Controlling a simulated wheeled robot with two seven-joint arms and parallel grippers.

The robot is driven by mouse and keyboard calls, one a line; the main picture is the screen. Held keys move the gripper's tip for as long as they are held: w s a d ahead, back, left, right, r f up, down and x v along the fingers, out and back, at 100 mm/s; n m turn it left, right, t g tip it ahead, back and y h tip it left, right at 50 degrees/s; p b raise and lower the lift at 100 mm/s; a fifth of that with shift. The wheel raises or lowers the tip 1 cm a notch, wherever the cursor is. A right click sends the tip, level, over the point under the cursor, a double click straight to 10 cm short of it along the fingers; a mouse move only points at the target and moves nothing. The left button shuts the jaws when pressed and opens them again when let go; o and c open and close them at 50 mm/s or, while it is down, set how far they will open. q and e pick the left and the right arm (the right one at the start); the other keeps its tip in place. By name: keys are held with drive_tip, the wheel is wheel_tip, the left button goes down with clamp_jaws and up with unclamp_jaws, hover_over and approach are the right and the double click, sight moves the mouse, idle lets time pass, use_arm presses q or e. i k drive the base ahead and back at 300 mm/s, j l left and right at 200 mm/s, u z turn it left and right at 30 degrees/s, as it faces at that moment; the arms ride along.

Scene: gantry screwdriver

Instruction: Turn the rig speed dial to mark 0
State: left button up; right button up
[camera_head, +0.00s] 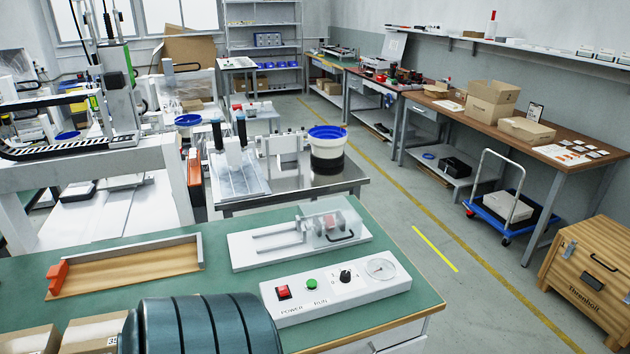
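The rig control panel (300,292) is a white sloped box near the front right of the green bench. Its speed dial is a small black knob (345,277) with marks around it, too small to read; I cannot tell which mark it points to. Left of the dial are a green RUN button (311,285) and a red POWER switch (283,292). Right of it is a round white gauge (380,268). Nothing touches the dial. Neither of my grippers shows in the head view.
Behind the panel stands a white rig (270,248) with a clear cover and black handle. A wooden tray (130,268) with a red block lies left. A dark ribbed cylinder (205,325) of unclear identity hides the front bench. Cardboard boxes (95,335) sit front left.

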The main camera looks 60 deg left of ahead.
sight(345, 277)
drive_tip(key=u, duration=0.45)
drive_tip(key=k+u, duration=0.1)
drive_tip(key=u, duration=0.75)
drive_tip(key=k+u, duration=0.1)
drive_tip(key=u, duration=0.35)
